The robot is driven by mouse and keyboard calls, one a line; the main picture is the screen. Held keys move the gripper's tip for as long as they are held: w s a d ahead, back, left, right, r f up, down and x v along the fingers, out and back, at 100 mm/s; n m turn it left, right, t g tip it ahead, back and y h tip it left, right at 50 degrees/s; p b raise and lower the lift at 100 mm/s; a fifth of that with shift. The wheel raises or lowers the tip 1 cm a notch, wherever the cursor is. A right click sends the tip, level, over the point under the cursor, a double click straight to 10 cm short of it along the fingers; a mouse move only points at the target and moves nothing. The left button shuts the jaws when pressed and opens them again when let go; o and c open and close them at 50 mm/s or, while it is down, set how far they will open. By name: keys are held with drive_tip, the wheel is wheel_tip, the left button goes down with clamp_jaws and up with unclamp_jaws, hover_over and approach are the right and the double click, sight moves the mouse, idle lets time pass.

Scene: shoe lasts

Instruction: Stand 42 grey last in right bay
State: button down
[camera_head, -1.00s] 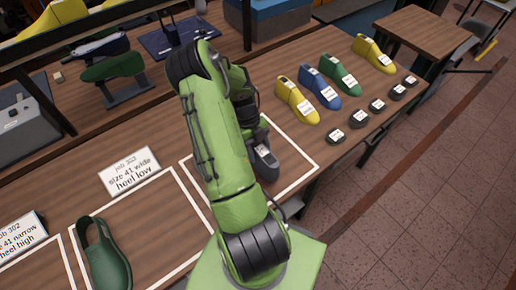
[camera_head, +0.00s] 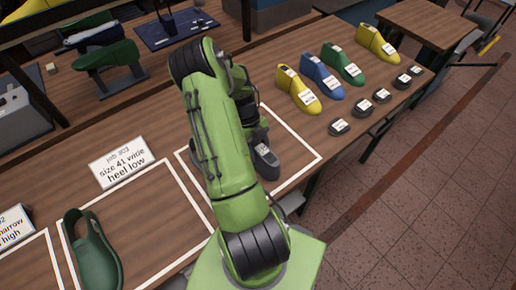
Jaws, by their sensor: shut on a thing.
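The grey last (camera_head: 264,158) is upright over the right bay (camera_head: 295,132), a white outline on the wooden bench. A white label shows on its top. My arm hides part of the last and much of this bay. My gripper (camera_head: 254,136) is at the last's upper end and shut on it, with the fingertips mostly hidden. I cannot tell whether the last's sole touches the bench.
A green last-like form (camera_head: 97,262) is in the bay to the left, below a size 41 wide sign (camera_head: 122,162). Yellow (camera_head: 299,93), blue (camera_head: 323,80) and green lasts stand at the back right, beside several dark pucks (camera_head: 339,127). A second table (camera_head: 430,30) is beyond.

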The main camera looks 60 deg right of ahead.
drive_tip(key=shift+f, duration=0.1)
idle(0.5)
drive_tip(key=shift+c, duration=1.3)
unclamp_jaws()
drive_tip(key=v, duration=1.5)
drive_tip(key=shift+w+r, duration=0.2)
drive_tip(key=shift+r, duration=0.1)
